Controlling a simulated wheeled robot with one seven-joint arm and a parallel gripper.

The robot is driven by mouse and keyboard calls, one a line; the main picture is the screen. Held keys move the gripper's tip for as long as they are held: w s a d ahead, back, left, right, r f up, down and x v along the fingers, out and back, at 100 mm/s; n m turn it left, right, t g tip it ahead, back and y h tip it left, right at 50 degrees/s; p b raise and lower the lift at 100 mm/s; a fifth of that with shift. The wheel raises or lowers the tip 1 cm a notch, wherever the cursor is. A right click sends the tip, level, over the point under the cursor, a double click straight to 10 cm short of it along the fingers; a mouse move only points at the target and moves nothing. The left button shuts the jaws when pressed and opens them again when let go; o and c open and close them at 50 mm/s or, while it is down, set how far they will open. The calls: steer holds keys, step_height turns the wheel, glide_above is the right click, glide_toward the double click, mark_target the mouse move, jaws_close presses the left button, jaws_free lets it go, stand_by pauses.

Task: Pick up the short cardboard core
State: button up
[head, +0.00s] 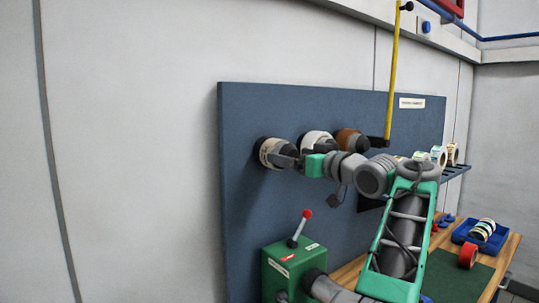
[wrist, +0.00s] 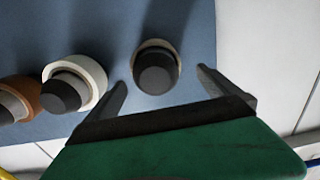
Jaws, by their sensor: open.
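A short tan core (head: 269,151) sits around the leftmost dark peg on the blue board in the head view. In the wrist view it is a thin tan rim (wrist: 150,43) around the dark peg end, which hides most of it. My gripper (head: 284,158) is open in front of this peg. In the wrist view its two fingers (wrist: 161,80) point toward the board, one on each side of the peg and core. I see no contact, and the gap in depth is hard to judge.
A white roll (head: 313,138) and a brown roll (head: 348,138) sit on neighbouring pegs; both also show in the wrist view, white (wrist: 94,72) and brown (wrist: 27,88). A green box with a red-knobbed lever (head: 306,214) stands below. A blue tray (head: 463,236) is at right.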

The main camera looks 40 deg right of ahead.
steer(key=w, duration=0.2)
steer(key=w+d+p, duration=0.1)
steer(key=w, duration=0.1)
steer(key=w+p, duration=0.1)
steer(key=w, duration=0.1)
steer(key=shift+w+d+r, duration=0.15)
steer(key=shift+r, duration=0.1)
steer(key=c, duration=1.4)
steer(key=shift+r, duration=0.1)
